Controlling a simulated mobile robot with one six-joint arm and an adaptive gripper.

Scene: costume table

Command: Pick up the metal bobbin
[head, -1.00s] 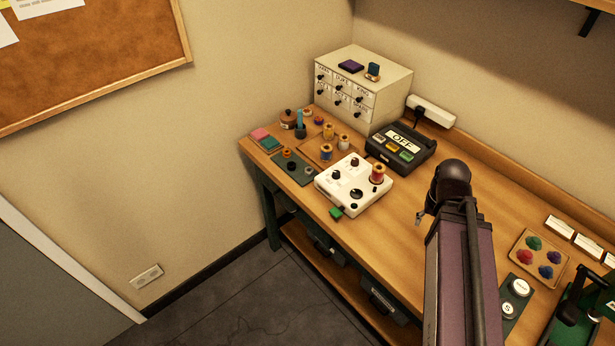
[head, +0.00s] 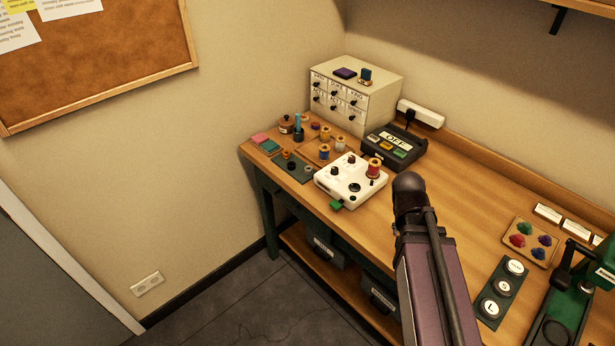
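A dark green mat (head: 281,164) lies near the left end of the wooden table. On it are a small grey ring-like piece (head: 308,169), which looks like the metal bobbin, a black one (head: 291,166) and a copper-coloured one (head: 287,155). They are too small to make out in detail. My arm reaches up from the bottom, to the right of the white machine. My gripper is hidden behind the end of my arm, so its fingers do not show.
The white machine (head: 335,184) with a red spool (head: 374,168) stands between my arm and the mat. Behind are thread spools, a drawer cabinet (head: 384,103) and a dark box marked OFF (head: 414,155). A tray of coloured pieces (head: 515,250) lies right. The table's middle is clear.

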